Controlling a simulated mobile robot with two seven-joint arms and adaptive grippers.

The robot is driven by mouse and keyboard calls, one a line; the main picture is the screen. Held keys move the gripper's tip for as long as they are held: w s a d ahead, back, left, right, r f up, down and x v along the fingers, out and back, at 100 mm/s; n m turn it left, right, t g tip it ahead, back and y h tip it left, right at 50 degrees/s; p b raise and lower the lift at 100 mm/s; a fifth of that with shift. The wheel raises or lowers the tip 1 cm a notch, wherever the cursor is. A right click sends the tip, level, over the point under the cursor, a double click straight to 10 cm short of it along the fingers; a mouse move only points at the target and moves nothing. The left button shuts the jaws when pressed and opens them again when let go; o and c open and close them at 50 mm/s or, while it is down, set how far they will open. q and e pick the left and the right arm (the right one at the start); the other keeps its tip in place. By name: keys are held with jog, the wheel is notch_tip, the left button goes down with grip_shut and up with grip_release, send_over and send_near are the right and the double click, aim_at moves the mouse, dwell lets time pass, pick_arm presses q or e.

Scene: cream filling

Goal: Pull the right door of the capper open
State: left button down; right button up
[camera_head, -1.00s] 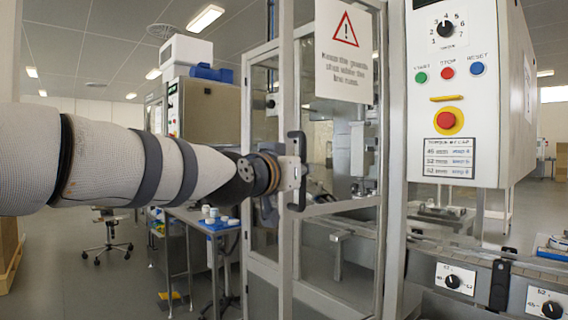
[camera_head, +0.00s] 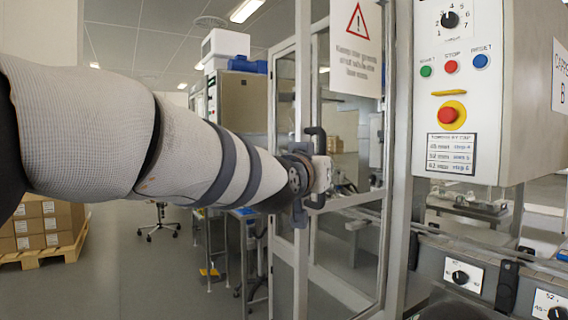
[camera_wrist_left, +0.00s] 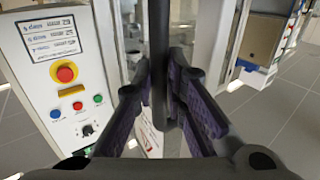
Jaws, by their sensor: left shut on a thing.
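The right door of the capper (camera_head: 308,237) is a pale metal frame with clear panels, and a white warning sign (camera_head: 356,50) hangs on its upper part. Its dark upright handle (camera_head: 317,140) is on the left side of the door. My left gripper (camera_head: 318,177) is at the handle, its arm reaching in from the left. In the left wrist view, the two purple-padded fingers of the left gripper (camera_wrist_left: 160,82) are shut on either side of the dark handle bar (camera_wrist_left: 158,35). I cannot tell whether the door is ajar. My right gripper is out of view.
The control box (camera_head: 460,95) with buttons and a dial stands right of the door. A conveyor (camera_head: 490,255) runs below it. Boxes on a pallet (camera_head: 45,235) stand at the far left. Open grey floor (camera_head: 140,285) lies left of the door.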

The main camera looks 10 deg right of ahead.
pick_arm(q)
jog(key=shift+s+d+r, duration=0.15)
jog(key=shift+r, duration=0.2)
jog(key=c, duration=1.9)
grip_release()
jog(key=shift+c, duration=0.2)
jog(key=shift+o, duration=0.2)
jog(key=shift+w+d+f, duration=0.2)
jog(key=shift+d+f, duration=0.05)
jog(key=shift+d, duration=0.15)
jog(key=v, duration=1.2)
jog(key=shift+f, duration=0.1)
